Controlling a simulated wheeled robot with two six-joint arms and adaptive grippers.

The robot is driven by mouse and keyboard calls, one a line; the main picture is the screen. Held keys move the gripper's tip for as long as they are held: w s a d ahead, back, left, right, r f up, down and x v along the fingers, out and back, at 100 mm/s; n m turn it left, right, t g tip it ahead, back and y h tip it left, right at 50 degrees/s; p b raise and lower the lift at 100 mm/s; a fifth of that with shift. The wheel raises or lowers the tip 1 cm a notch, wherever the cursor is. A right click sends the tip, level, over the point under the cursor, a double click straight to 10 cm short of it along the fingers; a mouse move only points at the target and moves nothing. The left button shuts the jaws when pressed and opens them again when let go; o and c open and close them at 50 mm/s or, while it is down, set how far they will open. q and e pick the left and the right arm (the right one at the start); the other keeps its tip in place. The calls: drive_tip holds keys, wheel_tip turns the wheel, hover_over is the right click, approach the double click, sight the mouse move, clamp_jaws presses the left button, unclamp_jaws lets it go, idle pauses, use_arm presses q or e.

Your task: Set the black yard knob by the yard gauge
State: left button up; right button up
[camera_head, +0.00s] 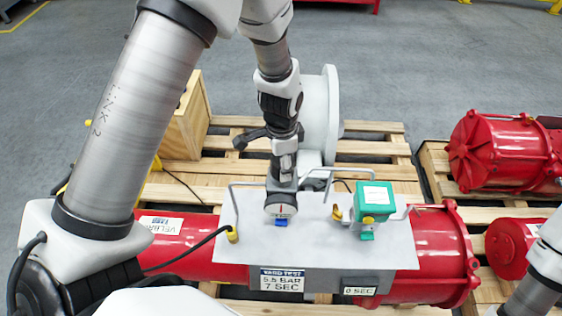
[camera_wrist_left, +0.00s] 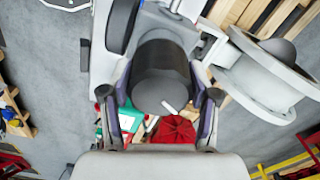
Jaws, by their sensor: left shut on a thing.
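The black yard knob (camera_wrist_left: 160,82) is a dark round cylinder with a white mark on its end, seen in the left wrist view between the two fingers of my left gripper (camera_wrist_left: 160,104). The left gripper (camera_head: 284,138) is shut on it, from above, over the regulator on the grey panel (camera_head: 240,255). The head view mostly hides the knob. The yard gauge (camera_head: 279,206) is a small round white dial with a red mark, just below the gripper; its reading is too small to tell. A placard (camera_head: 282,280) reads YARD TEST, 5.5 BAR, 7 SEC.
A green box (camera_head: 375,197) stands on the panel's right, with wire rails beside it. A display (camera_head: 360,291) reads 0 SEC. The red actuator (camera_head: 437,245) lies on a pallet (camera_head: 385,148); a grey flange (camera_head: 322,112) stands close behind the gripper. More red actuators (camera_head: 500,152) lie right.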

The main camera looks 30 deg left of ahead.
use_arm(q)
drive_tip(key=shift+f+m, duration=0.1)
drive_tip(key=shift+m, duration=0.5)
drive_tip(key=o, duration=0.9)
drive_tip(key=shift+c, duration=0.2)
drive_tip(key=o, duration=0.3)
drive_tip(key=shift+w+d, duration=0.1)
wheel_tip(320, 180, up, 12)
